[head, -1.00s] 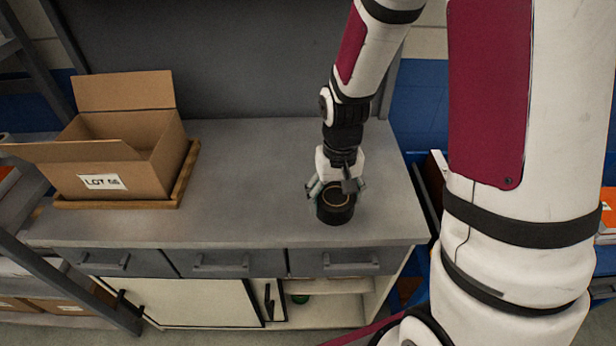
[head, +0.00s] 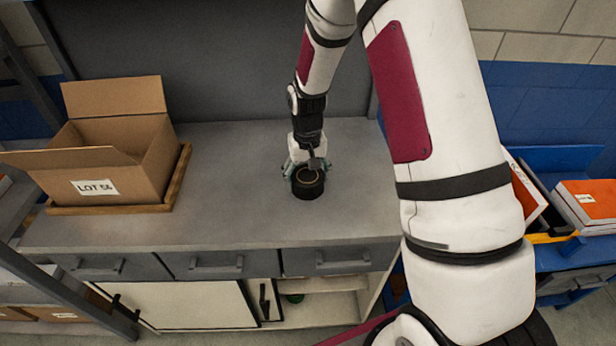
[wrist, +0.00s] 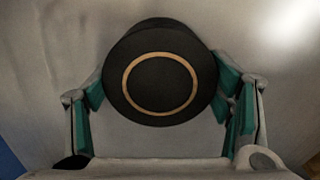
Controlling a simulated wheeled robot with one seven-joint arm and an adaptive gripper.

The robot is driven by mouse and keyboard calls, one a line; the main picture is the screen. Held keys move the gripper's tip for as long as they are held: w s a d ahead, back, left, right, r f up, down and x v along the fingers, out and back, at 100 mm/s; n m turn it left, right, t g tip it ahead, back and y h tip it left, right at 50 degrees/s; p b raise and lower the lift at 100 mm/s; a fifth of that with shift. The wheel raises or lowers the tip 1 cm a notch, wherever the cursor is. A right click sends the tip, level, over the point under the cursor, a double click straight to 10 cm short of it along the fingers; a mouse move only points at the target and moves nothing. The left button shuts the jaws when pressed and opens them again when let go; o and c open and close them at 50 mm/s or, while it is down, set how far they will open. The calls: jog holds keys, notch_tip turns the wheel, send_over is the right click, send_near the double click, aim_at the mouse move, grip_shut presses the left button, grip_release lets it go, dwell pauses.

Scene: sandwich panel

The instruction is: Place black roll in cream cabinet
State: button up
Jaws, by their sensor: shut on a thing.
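The black roll (head: 308,188) with a tan ring on its top is at my gripper over the right part of the grey counter. In the wrist view the roll (wrist: 160,108) sits between the teal finger pads, and my gripper (wrist: 160,95) is shut on it. My gripper (head: 306,172) also shows in the head view. I cannot tell whether the roll touches the counter. The cream cabinet (head: 185,303) is under the counter. Its left part is covered by a cream panel with a dark handle, and its right part is open, showing a shelf (head: 325,284).
An open cardboard box (head: 95,188) stands on a wooden tray (head: 110,209) at the counter's left. Grey drawers (head: 215,264) run above the cabinet. A green item (head: 294,298) lies inside the open part. Blue shelving with orange boxes (head: 588,202) stands at the right.

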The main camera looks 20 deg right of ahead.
jog(key=shift+f, duration=0.1)
jog(key=o, duration=1.2)
